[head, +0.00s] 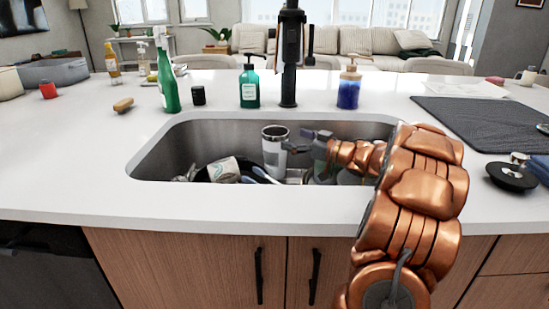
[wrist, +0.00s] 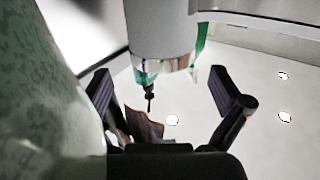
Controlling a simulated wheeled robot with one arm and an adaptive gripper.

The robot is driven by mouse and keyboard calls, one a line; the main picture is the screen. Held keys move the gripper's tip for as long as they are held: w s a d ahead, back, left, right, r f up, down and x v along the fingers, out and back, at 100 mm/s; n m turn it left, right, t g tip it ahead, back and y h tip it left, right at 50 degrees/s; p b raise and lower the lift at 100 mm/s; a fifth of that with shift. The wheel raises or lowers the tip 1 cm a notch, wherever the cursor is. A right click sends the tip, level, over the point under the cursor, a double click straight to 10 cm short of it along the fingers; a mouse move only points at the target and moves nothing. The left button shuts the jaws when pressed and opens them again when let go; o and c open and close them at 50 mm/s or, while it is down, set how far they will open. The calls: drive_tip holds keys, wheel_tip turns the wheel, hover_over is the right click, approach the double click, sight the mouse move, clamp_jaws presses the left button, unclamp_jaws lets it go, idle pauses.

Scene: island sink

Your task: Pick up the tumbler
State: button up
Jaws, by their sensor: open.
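The tumbler (head: 275,155) is a tall white cup with a steel rim and stands roughly upright in the sink. In the wrist view a pale grey cylinder with a shiny rim, which looks like the tumbler (wrist: 163,28), is ahead of the fingers. My gripper (head: 296,146) reaches into the sink from the right, just beside the tumbler. In the wrist view my gripper (wrist: 161,88) has its two fingers wide apart with nothing held between them. I cannot tell whether a finger touches the tumbler.
A patterned mug (head: 223,170) lies tilted in the sink left of the tumbler, among other dishes. A mottled green object (wrist: 45,90) fills the wrist view's left side. The black faucet (head: 289,60) rises behind the sink. A teal bottle (head: 249,88) and blue bottle (head: 349,90) stand behind.

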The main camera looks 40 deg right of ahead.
sight(266, 130)
drive_tip(key=shift+b+x, duration=0.75)
drive_tip(key=shift+x, duration=2.7)
drive_tip(key=shift+a, duration=0.15)
drive_tip(key=shift+c, duration=0.4)
drive_tip(key=shift+r, duration=0.1)
drive_tip(key=c, duration=1.5)
